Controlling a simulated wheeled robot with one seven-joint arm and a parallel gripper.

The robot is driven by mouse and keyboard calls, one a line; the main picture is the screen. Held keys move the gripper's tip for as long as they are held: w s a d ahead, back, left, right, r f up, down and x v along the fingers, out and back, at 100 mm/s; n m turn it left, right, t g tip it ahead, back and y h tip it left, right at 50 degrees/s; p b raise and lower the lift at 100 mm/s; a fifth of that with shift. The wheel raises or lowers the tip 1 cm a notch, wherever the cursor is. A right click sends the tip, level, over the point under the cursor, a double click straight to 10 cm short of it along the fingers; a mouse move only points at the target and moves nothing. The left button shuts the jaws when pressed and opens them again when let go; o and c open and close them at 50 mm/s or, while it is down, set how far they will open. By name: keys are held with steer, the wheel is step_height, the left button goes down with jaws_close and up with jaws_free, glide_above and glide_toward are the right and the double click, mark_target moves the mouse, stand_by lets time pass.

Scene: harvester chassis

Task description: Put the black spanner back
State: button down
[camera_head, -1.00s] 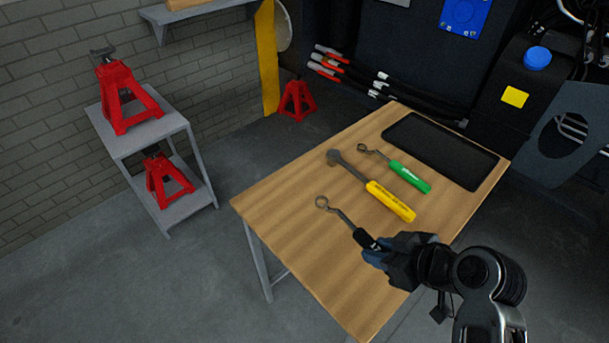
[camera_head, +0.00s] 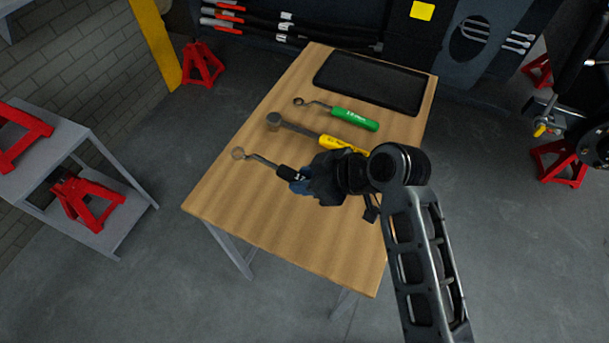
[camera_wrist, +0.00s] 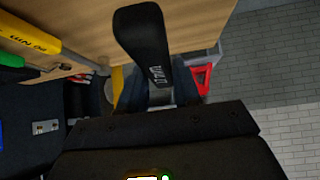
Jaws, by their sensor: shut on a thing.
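The black spanner (camera_head: 264,162) has a black handle and a metal ring end that points to the upper left in the head view. My gripper (camera_head: 299,181) is shut on its black handle, over the near part of the wooden table. In the wrist view the black handle (camera_wrist: 146,45) sticks out from between the jaws. I cannot tell whether the spanner touches the table. A black tray (camera_head: 370,83) lies empty at the far end of the table.
A green-handled spanner (camera_head: 354,119) and a yellow-handled ratchet (camera_head: 300,129) lie on the wooden table (camera_head: 290,235), between the black spanner and the tray. A grey shelf (camera_head: 120,215) with red jack stands (camera_head: 88,200) is at left. Near table surface is clear.

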steer(key=shift+f+b, duration=2.9)
steer(key=shift+f, duration=1.1)
steer(key=c, duration=0.7)
jaws_free()
steer(key=shift+d, duration=0.1)
steer(key=shift+v, duration=3.9)
steer(key=shift+s+d, duration=0.1)
